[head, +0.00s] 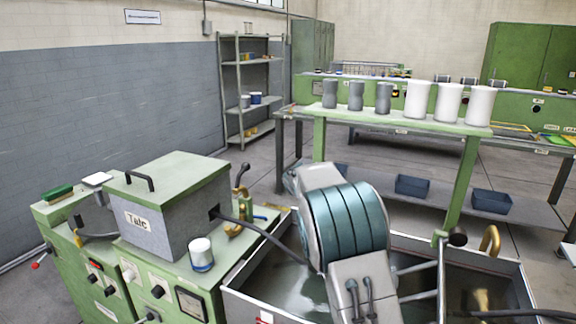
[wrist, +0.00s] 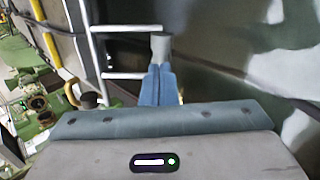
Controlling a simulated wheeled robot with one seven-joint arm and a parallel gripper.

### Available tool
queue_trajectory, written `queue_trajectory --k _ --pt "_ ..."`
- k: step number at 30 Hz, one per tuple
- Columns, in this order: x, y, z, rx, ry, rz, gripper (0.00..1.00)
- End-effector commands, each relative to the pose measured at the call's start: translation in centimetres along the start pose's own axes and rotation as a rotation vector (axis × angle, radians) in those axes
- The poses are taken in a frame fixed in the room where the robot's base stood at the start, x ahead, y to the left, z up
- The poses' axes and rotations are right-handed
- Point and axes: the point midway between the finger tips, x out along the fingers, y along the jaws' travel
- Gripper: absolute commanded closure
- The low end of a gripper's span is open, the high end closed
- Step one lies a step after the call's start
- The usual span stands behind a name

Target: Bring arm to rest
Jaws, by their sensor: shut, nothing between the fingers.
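My gripper (wrist: 159,68) shows in the wrist view, its blue fingers together with nothing between them. It points over an open grey metal tank whose inside and wall fill the view behind it. In the head view my arm, with grey links and a teal ribbed section, is bent over the tank (head: 262,279). My fingers cannot be made out there.
A green machine with a grey box labelled Talc (head: 165,208) and a small white-and-blue can (head: 202,254) stand left of the arm. A green bench behind bears grey cups (head: 356,96) and white cups (head: 449,102). Pale rails (wrist: 118,76) lie beside my fingers.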

Motion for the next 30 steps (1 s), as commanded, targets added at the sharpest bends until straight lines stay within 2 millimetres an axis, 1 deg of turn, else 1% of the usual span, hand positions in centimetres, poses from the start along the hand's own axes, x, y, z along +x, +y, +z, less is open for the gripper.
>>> queue_trajectory --k 1,6,11,15,21,24,27,30 --pt "0.0 1.2 1.0 -0.019 0.002 -0.050 1.00" --pt "0.3 3.5 4.5 -0.090 0.028 -0.207 1.00" --pt "0.7 5.2 8.3 -0.147 0.074 -0.343 1.00" --pt "1.2 6.2 11.8 -0.190 0.128 -0.449 1.00" --pt "2.2 7.1 17.0 -0.235 0.228 -0.577 1.00" --pt "3.0 7.2 19.6 -0.251 0.284 -0.629 1.00" --pt "3.8 7.1 21.9 -0.262 0.340 -0.671 1.00" --pt "4.6 6.9 23.7 -0.269 0.388 -0.699 1.00"
